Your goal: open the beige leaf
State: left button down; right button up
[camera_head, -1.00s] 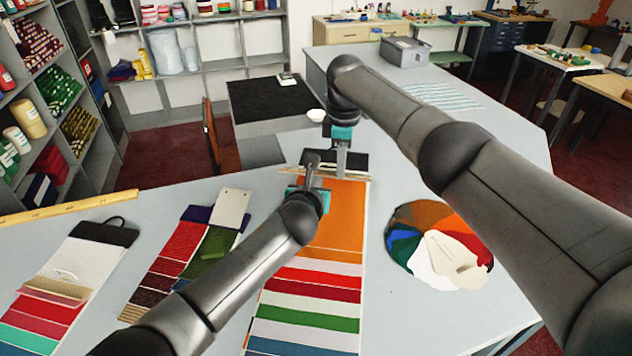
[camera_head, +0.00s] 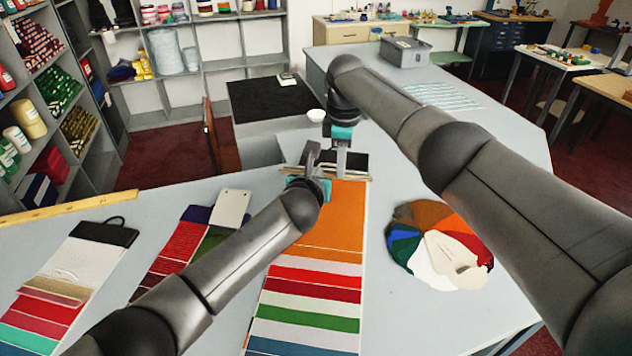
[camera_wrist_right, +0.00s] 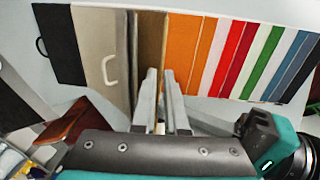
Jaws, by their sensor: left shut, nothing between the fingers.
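The beige leaf (camera_wrist_right: 102,55), with a white pull handle, lies beside the black header (camera_wrist_right: 60,45) of the middle swatch book in the right wrist view. In the head view my arms mostly hide it. My right gripper (camera_head: 341,170) points down at the book's far part. Its two fingers (camera_wrist_right: 161,75) stand a little apart beside the brown strip next to the orange leaf (camera_wrist_right: 182,50); I see nothing clearly held. My left gripper (camera_head: 313,150) is shut and empty, just left of the right one, above the book.
Another swatch book (camera_head: 75,260) and a smaller swatch set (camera_head: 190,240) lie to the left. A round colour fan (camera_head: 438,245) lies to the right. A yellow ruler (camera_head: 70,207) lies along the left table edge.

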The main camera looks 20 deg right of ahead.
jog(key=o, duration=0.4)
jog(key=shift+d+f, duration=0.1)
jog(key=shift+o, duration=0.2)
